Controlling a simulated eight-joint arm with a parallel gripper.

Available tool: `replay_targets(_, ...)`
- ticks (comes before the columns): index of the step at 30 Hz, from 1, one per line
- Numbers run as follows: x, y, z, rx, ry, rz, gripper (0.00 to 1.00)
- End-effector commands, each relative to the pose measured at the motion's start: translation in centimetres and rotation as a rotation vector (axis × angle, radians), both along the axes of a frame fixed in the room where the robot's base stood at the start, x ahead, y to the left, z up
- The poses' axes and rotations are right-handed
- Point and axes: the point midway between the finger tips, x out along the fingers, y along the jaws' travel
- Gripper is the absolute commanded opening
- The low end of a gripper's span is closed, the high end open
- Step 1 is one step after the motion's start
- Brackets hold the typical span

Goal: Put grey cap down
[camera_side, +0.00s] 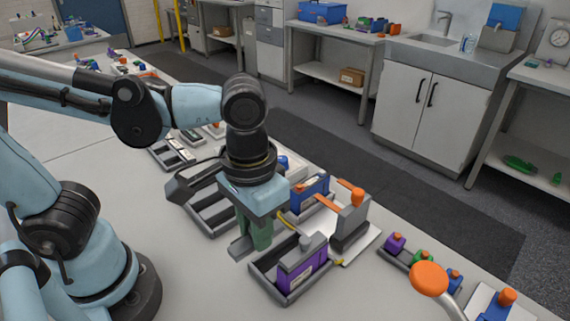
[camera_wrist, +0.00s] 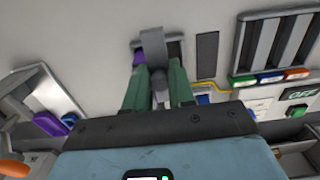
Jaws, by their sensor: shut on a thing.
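My gripper (camera_side: 255,240) points down over the bench with its green fingers closed on the grey cap (camera_side: 240,249). The cap sticks out to the left of the fingers. In the wrist view my gripper (camera_wrist: 158,90) has the grey cap (camera_wrist: 153,45) between its fingers, wide part outward. A purple block (camera_side: 302,272) with a grey knobbed top sits in a dark tray (camera_side: 262,281) to the right of the fingers. In the wrist view some purple (camera_wrist: 139,58) shows beside the cap, partly hidden by it. I cannot tell the cap's height above the bench.
A grey stand with an orange knob (camera_side: 357,197) and a blue block (camera_side: 310,193) stand behind the tray. A slotted dark rack (camera_side: 213,211) lies behind my gripper. A row of small coloured knobs (camera_side: 395,242) is at the right. The bench front left of the tray is clear.

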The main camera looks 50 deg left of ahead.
Motion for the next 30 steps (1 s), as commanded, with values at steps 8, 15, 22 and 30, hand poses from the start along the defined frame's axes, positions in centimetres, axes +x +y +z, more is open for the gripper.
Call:
replay_targets(8,0.5,2.0,-2.1,0.000,0.000,0.009,0.00)
replay_targets(15,3.6,5.7,-4.9,0.000,0.000,0.010,0.00)
replay_targets(22,5.8,8.3,-7.0,0.000,0.000,0.005,0.00)
replay_targets(30,6.6,9.2,-8.0,0.000,0.000,0.000,0.00)
